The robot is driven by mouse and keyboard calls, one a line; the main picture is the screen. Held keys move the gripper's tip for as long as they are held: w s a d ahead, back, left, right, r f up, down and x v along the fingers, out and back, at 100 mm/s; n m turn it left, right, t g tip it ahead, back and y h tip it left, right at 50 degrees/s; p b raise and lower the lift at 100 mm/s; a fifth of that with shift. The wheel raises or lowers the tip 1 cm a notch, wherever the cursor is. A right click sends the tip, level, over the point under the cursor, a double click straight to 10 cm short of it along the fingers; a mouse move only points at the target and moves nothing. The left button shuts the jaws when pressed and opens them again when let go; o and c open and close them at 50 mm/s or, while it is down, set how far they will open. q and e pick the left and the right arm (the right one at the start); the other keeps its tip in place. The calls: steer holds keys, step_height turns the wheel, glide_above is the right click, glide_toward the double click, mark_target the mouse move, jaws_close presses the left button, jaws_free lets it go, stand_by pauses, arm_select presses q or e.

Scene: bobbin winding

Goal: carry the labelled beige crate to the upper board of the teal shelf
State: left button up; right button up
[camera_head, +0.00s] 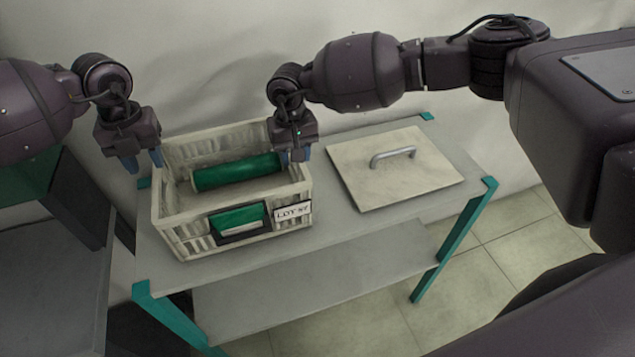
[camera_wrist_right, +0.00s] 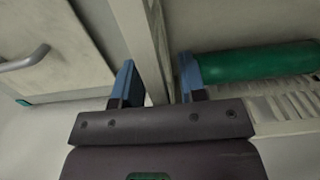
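The beige crate (camera_head: 175,215) stands upright on the grey upper board (camera_head: 330,225) of the teal-legged shelf. Its front carries a white lot label (camera_head: 293,212) and a green panel. A green roll (camera_head: 235,172) lies inside; it also shows in the right wrist view (camera_wrist_right: 255,63). My left gripper (camera_head: 142,163) is open and empty at the crate's back left corner. My right gripper (camera_head: 294,157) is at the crate's right wall. In the right wrist view its two blue fingers (camera_wrist_right: 157,82) are apart, with the crate wall (camera_wrist_right: 143,35) running between them.
A flat beige lid (camera_head: 360,185) with a grey handle lies on the board right of the crate. The shelf's lower board (camera_head: 315,290) is bare. A grey-topped dark unit (camera_head: 45,270) stands at the left. A pale wall is behind.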

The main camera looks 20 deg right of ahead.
arm_select(q)
step_height(320, 180, up, 5)
steer(key=shift+r, duration=0.1)
arm_select(e)
step_height(320, 180, up, 12)
steer(key=shift+w, duration=0.15)
stand_by(0.5)
steer(key=shift+f, duration=0.1)
stand_by(0.4)
